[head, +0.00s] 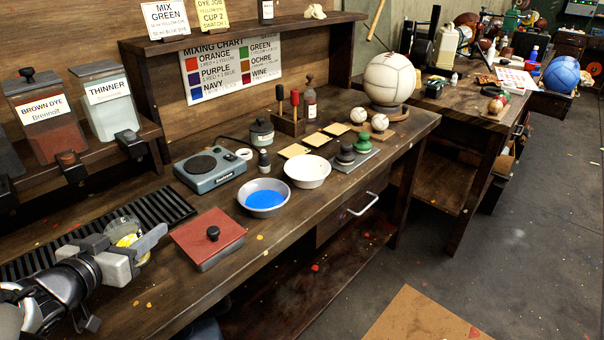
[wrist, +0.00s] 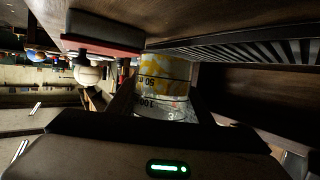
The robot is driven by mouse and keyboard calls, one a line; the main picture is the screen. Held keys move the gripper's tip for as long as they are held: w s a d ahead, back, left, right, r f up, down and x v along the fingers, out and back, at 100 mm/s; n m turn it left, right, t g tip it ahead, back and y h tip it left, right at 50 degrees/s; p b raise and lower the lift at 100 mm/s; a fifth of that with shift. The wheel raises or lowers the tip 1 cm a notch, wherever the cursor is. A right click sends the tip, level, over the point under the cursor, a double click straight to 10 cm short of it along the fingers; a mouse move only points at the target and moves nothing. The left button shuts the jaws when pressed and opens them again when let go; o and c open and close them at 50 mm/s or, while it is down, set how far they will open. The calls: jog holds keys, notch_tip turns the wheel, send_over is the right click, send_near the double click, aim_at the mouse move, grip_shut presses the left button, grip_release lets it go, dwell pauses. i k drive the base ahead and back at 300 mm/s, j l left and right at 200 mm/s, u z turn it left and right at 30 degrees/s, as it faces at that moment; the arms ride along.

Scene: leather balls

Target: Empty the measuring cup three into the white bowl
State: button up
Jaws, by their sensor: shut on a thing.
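My gripper (head: 133,252) is shut on a clear measuring cup (head: 122,232) at the left front of the bench, by the black slotted grate. In the wrist view, which shows the bench upside down, the cup (wrist: 165,90) has dark markings including 50 and 100, and yellow in its lower part. The cup looks about upright. The white bowl (head: 307,165) stands farther right on the bench, well apart from my gripper. Its inside looks white and empty.
A grey bowl with blue liquid (head: 264,207) sits just in front of the white bowl. A red-topped block with a black knob (head: 207,238) lies between my gripper and the bowls. A scale (head: 210,168) stands behind; stacked weights (head: 345,153) stand to the right.

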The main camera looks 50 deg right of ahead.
aim_at(305, 171)
jog(key=k+j+u, duration=0.2)
jog(key=l+u, duration=0.15)
jog(key=u, duration=0.3)
jog(key=k+l+u, duration=0.15)
jog(key=u, duration=0.3)
jog(key=k+u, duration=0.15)
jog(key=u, duration=0.25)
jog(key=k+l+u, duration=0.1)
jog(key=u, duration=0.3)
jog(key=k+u, duration=0.2)
jog(key=u, duration=0.15)
jog(key=k+u, duration=0.35)
jog(key=k+l, duration=0.15)
jog(key=k, duration=0.2)
jog(key=k+l+z, duration=0.1)
jog(key=z, duration=1.85)
